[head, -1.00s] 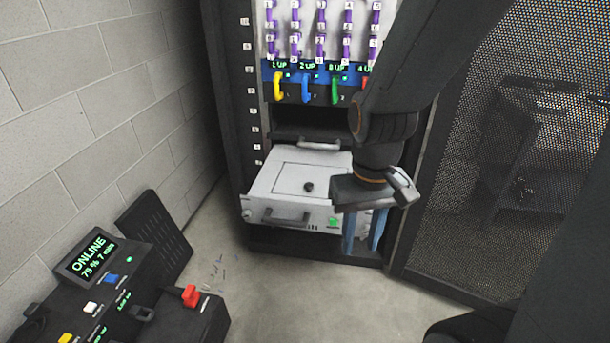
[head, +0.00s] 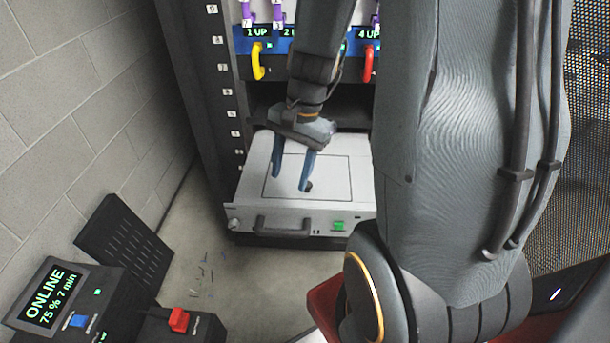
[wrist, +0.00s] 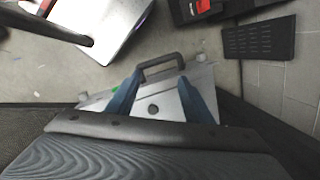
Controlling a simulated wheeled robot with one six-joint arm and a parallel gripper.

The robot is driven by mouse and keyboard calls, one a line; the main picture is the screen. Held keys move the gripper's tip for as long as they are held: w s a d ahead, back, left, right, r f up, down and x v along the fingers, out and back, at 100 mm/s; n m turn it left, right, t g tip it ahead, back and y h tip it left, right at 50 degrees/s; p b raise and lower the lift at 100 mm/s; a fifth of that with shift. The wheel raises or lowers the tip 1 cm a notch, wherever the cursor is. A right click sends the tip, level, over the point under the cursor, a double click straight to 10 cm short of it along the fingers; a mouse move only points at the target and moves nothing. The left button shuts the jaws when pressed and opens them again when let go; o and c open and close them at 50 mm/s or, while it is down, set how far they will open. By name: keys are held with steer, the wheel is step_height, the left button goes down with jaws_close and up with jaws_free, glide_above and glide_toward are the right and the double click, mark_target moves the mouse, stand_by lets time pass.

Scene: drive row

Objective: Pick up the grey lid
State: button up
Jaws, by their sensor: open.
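The grey lid (head: 325,170) is a thin-outlined square panel in the top of the pulled-out grey unit (head: 245,205). A small dark knob (head: 308,186) stands on it. My gripper (head: 290,182) is over the lid, pointing down, with its two blue fingers apart and nothing between them. In the head view one fingertip overlaps the knob, and I cannot tell whether they touch. In the wrist view the knob (wrist: 153,109) shows between the open fingers on the lid (wrist: 165,98). My arm hides the unit's right side in the head view.
The unit has a dark front handle (head: 283,226) and a green light (head: 338,225). Coloured handles, such as a yellow one (head: 258,62), sit above the dark slot. A black box with an ONLINE display (head: 58,290) stands at lower left. A block wall (head: 80,110) is on the left.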

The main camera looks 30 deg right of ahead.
mark_target(310, 184)
steer(key=w+d+f+m+t+y, duration=0.1)
steer(key=w+d+f+m, duration=0.2)
steer(key=d+m, duration=0.3)
steer(key=w+d+f+m+t, duration=0.1)
steer(key=w+d+f+m, duration=0.25)
steer(key=d+m, duration=0.3)
steer(key=shift+m, duration=0.25)
steer(key=x, duration=0.4)
steer(key=b+x, duration=0.1)
steer(key=x, duration=0.3)
steer(key=shift+s+a+f, duration=0.1)
steer(key=shift+s+f, duration=0.1)
steer(key=shift+r, duration=0.1)
jaws_close()
